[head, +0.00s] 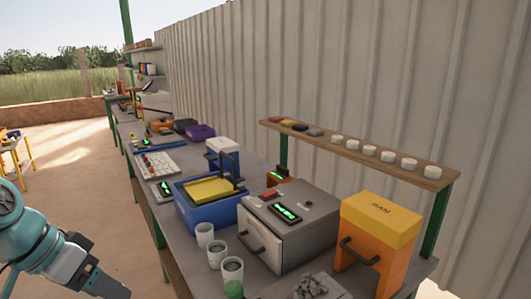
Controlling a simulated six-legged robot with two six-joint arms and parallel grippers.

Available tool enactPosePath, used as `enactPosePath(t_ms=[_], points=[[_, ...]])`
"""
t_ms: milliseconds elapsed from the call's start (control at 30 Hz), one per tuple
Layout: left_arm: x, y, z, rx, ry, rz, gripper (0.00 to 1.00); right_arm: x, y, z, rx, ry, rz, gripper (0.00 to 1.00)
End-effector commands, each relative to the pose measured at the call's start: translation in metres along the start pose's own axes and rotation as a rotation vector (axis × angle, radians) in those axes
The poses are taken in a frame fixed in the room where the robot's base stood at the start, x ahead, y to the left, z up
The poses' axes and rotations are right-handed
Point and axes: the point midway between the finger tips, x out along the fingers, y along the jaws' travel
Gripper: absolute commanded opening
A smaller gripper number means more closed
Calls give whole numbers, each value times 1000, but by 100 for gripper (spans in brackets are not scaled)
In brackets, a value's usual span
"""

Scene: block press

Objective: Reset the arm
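My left arm, teal with dark joints, comes in at the lower left of the head view. My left gripper (112,288) is a dark shape low beside the front of the long workbench (168,262), pointing down and to the right. Its fingertips are small and close to the bottom edge, so I cannot tell whether it is open or shut. I see nothing clearly held in it. My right arm and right gripper are out of view.
The bench holds a blue tub (190,218) with a yellow panel, a grey machine (290,230) with a green display, an orange box (378,240) and several cups (205,234). A wooden shelf (360,150) carries white pucks. Open floor (80,165) lies left of the bench.

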Motion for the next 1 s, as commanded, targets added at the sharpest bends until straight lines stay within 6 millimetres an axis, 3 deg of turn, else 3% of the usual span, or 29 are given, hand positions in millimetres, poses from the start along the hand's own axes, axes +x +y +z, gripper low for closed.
enactPosePath(t_ms=[67,267,467,633,767,800,900,1000], points=[[0,1,0,0,0,0,69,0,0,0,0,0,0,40],[61,-12,-5,-63,-31,0,69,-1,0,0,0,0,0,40],[130,-23,1,-134,-61,-8,69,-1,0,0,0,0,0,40],[208,-30,25,-213,-103,-15,69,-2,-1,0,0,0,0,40],[290,-25,70,-301,-153,-23,69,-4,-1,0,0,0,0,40],[316,-20,91,-332,-170,-26,69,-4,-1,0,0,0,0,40],[371,-2,150,-409,-207,-34,69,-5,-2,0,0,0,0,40],[404,22,206,-476,-237,-38,69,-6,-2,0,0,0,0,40]])
